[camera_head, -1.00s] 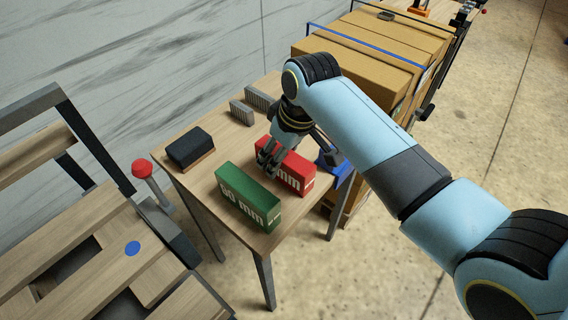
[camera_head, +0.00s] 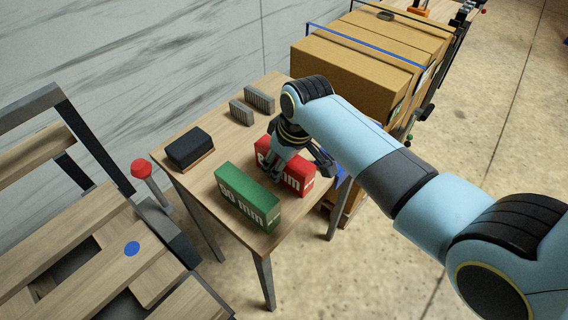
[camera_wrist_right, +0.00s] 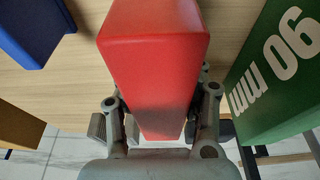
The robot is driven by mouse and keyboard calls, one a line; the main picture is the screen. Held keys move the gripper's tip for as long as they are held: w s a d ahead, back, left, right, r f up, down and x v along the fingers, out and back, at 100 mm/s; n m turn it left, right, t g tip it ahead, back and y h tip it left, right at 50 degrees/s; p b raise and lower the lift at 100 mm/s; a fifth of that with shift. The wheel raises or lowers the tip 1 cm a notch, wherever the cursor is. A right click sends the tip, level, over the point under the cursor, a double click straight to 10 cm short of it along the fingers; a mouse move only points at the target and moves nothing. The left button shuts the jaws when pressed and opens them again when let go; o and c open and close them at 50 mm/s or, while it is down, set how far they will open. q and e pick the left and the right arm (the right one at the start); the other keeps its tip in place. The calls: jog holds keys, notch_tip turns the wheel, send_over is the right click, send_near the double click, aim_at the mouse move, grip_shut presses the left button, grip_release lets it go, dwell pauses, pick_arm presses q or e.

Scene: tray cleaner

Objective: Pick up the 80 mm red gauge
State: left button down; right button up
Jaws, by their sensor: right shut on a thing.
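The red gauge (camera_head: 301,178) is a long block with white lettering near the right edge of the small wooden table. My right gripper (camera_head: 272,170) is around the red gauge, its fingers over the block's middle. In the right wrist view the red gauge (camera_wrist_right: 155,60) lies between the two fingers of my right gripper (camera_wrist_right: 160,125), which press on its sides. Part of its lettering is hidden behind the gripper. I cannot tell whether the gauge is lifted off the table. My left gripper is not in view.
A green 90 mm gauge (camera_head: 247,197) stands close beside the red one; it also shows in the right wrist view (camera_wrist_right: 285,75). A dark eraser-like block (camera_head: 190,147) and grey ribbed pieces (camera_head: 259,99) lie farther back. A blue block (camera_wrist_right: 35,30) is nearby. Cardboard boxes (camera_head: 350,82) stand behind the table.

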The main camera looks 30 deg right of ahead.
grip_shut()
